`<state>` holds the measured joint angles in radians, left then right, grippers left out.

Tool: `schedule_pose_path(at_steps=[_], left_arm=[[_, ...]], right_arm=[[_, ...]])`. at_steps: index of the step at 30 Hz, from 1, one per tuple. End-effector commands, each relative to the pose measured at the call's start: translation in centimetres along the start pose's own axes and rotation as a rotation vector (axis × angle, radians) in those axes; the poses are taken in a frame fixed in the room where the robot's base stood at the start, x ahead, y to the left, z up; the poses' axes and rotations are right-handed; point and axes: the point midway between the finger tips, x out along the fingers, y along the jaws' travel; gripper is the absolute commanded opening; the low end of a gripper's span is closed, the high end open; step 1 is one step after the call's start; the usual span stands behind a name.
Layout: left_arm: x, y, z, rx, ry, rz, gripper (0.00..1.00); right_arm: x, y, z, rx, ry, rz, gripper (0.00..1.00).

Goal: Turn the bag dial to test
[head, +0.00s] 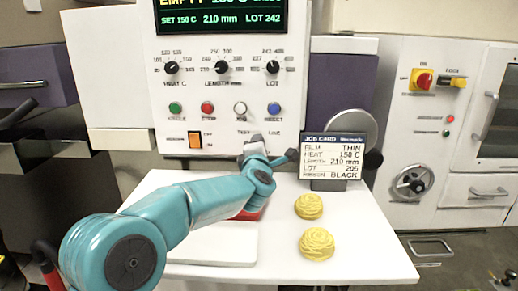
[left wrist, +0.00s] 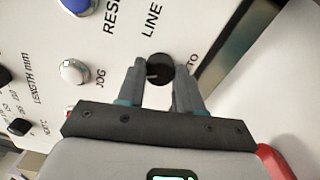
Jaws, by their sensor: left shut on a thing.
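A small black dial (left wrist: 160,69) with a pale mark sits on the white panel in the left wrist view. The mark points toward the left in that view. The word LINE is printed above it, and lettering beside the right finger is partly covered. My left gripper (left wrist: 160,85) has its fingers on either side of the dial and is shut on it. In the head view my left gripper (head: 258,148) is at the lower right of the control panel (head: 180,95) and hides the dial. My right gripper is not in view.
Three black knobs, HEAT C (head: 171,67), LENGTH (head: 221,67) and LOT (head: 272,67), sit above several coloured buttons. An orange switch (head: 195,140) is at lower left. A job card (head: 333,158) and two yellow coiled items (head: 309,206) (head: 316,243) stand on the white table (head: 365,255).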

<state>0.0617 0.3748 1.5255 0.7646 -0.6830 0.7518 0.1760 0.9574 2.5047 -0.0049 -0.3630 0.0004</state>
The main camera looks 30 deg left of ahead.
Motion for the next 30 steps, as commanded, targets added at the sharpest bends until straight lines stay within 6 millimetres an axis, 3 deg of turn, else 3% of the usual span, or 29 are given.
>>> schedule_pose_path(at_steps=[3,4,6,17,20,30], left_arm=[[0.0,-0.4,-0.1,-0.001,0.002,-0.008,0.05],[0.0,-0.4,-0.1,-0.001,0.003,-0.008,0.45],[0.0,-0.4,-0.1,-0.001,0.002,-0.007,0.61],[-0.6,-0.1,0.0,0.000,0.000,-0.001,0.61],[-2.1,-0.2,0.0,-0.001,-0.001,-0.002,0.61],[-11.0,-0.1,0.0,0.000,-0.003,-0.002,0.61]], right_arm=[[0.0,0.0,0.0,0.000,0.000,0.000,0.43],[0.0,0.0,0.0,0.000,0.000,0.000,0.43],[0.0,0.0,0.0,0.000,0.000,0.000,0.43],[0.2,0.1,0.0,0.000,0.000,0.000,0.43],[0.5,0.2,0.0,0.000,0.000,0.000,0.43],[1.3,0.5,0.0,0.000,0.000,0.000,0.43]])
